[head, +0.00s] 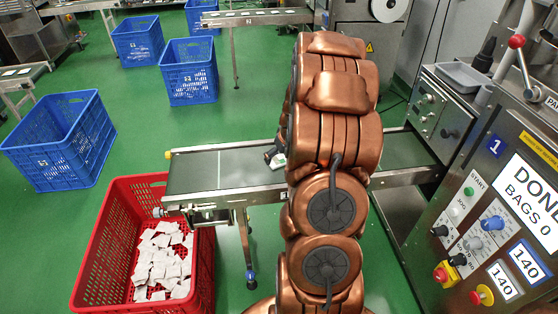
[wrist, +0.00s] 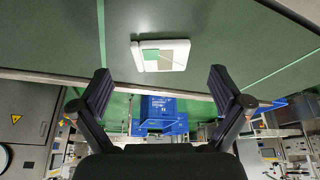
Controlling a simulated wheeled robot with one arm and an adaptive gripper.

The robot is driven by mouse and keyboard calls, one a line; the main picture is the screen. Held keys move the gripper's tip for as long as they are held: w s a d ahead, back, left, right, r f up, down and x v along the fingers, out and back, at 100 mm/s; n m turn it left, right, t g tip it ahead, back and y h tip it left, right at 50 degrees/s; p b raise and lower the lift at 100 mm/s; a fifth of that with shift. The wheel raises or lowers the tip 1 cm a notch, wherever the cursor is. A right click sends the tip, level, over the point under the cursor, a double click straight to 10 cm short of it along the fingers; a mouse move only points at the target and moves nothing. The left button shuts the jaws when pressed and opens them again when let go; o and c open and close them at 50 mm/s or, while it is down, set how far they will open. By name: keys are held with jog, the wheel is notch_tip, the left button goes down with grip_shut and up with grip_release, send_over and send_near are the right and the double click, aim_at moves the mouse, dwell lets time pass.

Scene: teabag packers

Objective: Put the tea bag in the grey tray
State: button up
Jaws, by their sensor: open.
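The tea bag (wrist: 165,56) is a small white square with a green tag, lying flat on the dark green conveyor belt (wrist: 225,35). In the head view the tea bag (head: 279,162) shows just left of my copper arm. My gripper (wrist: 159,82) is open and empty, its two dark fingers spread apart, with the tea bag ahead between the lines of the fingertips and not touched. In the head view my arm hides most of the gripper. The grey tray (head: 463,74) sits on top of the steel machine at the right and looks empty.
A red crate (head: 87,238) with many white tea bags stands under the belt's left end. Blue crates (head: 58,148) stand on the green floor at the left and back. The control panel (head: 484,210) with a red-knobbed lever (head: 517,42) rises at the right.

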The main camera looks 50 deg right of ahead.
aim_at(279, 161)
jog(key=shift+x, duration=1.55)
jog(key=shift+w, duration=0.1)
jog(key=shift+c, duration=0.4)
jog(key=c, duration=0.7)
jog(key=shift+o, duration=0.2)
jog(key=shift+r, duration=0.1)
